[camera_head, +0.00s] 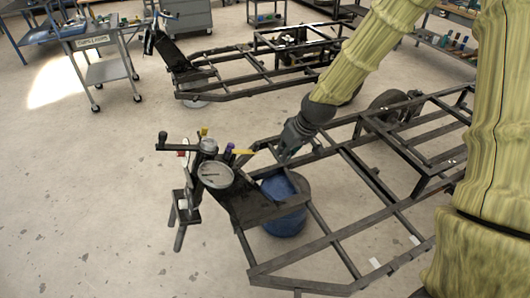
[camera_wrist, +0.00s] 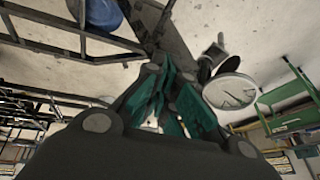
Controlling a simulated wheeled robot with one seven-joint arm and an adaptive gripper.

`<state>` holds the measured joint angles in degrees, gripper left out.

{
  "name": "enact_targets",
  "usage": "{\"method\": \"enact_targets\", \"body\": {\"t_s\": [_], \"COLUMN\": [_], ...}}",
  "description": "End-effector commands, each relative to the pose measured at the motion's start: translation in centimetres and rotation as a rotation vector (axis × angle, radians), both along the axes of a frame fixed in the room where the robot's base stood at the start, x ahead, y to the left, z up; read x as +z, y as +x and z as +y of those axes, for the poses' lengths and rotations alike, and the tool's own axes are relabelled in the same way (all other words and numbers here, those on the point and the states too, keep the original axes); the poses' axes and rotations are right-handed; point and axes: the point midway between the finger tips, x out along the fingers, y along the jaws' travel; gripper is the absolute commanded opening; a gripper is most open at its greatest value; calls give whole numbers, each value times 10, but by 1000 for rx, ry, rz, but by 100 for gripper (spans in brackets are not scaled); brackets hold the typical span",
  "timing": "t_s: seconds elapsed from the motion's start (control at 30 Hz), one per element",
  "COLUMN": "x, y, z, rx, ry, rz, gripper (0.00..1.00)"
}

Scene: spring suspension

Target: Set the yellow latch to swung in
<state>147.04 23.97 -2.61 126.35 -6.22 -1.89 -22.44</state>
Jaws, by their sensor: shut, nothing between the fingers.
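A spring suspension assembly with a round white gauge (camera_head: 215,175) stands at the front end of a dark metal frame (camera_head: 290,250). A yellow bar (camera_head: 242,152), which looks like the latch, sticks out to the right just above the gauge, beside a purple part (camera_head: 229,151). A smaller yellow piece (camera_head: 204,132) stands at the top of the assembly. My gripper (camera_head: 285,155) is to the right of the yellow bar, apart from it, above the frame. In the wrist view my gripper's teal fingers (camera_wrist: 168,100) are shut and empty; the gauge (camera_wrist: 232,91) is to their right, and no yellow part is clear there.
A black handle (camera_head: 172,144) and a red part (camera_head: 181,154) are on the assembly's left side. A second frame (camera_head: 255,75) and a cart (camera_head: 105,70) are behind. Floor at the left is clear.

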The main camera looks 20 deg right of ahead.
Motion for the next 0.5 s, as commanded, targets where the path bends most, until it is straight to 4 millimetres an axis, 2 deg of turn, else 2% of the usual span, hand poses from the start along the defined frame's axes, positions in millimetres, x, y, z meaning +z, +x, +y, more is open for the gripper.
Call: {"method": "enact_targets", "body": {"t_s": [0.03, 0.2, 0.5], "x": [8, 25, 29], "y": [4, 10, 11], "z": [-2, -6, -6], "rx": [4, 22, 26], "ry": [4, 10, 12], "rz": [-11, -27, -30], "gripper": [0, 0, 0]}}
